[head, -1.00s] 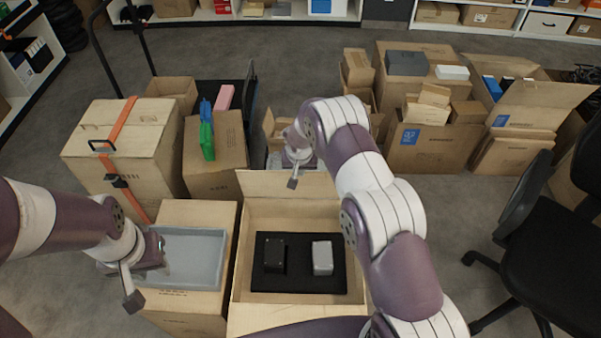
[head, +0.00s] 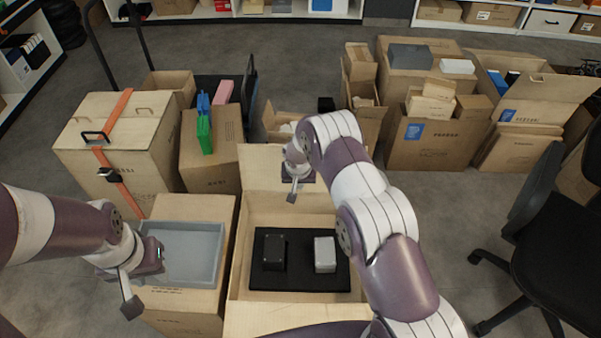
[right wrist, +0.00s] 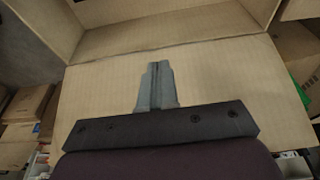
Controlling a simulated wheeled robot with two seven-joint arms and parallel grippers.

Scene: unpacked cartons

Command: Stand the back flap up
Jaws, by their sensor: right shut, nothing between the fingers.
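The open carton (head: 243,270) stands in front of me. Its back flap (head: 262,165) shows as a broad panel above the back wall, raised at an angle I cannot tell exactly. My right gripper (head: 302,178) is in front of the flap in the head view. In the right wrist view its shut, empty fingers (right wrist: 158,70) lie over the flap's face (right wrist: 220,85), with the fold line and carton interior above; contact is unclear. My left gripper (head: 152,256) hovers by the left edge of the grey tray; its fingers are not clear.
A black insert (head: 300,280) in the carton holds a black box (head: 274,253) and a grey box (head: 325,254). The grey tray (head: 222,255) sits on a carton to the left. Several cartons stand close behind. A black chair (head: 560,230) is at right.

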